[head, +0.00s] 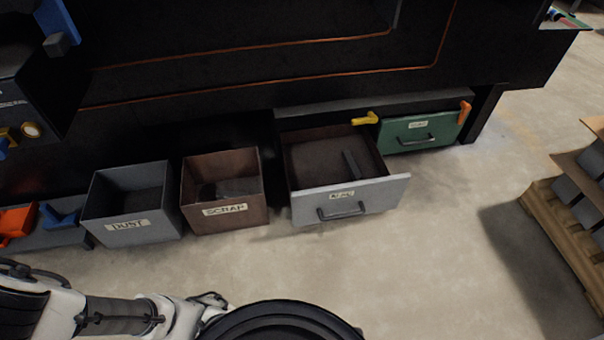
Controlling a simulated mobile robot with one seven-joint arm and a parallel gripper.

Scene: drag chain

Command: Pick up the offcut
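A dark grey bar (352,163) lies in the pulled-out drawer (375,194) with the pale grey front; it may be the offcut, but I cannot be sure. The brown bin labelled SCRAP (226,209) holds dark flat pieces (228,188), one of which could also be an offcut. My white and black arm crosses the bottom left of the head view. Its gripper does not show, so I cannot tell what it holds.
A grey bin (132,231) stands left of the scrap bin. A green drawer (418,132) is right of the open one. Orange and blue items (40,222) lie at far left. A wooden pallet (570,235) stands at right. The floor (430,260) between is clear.

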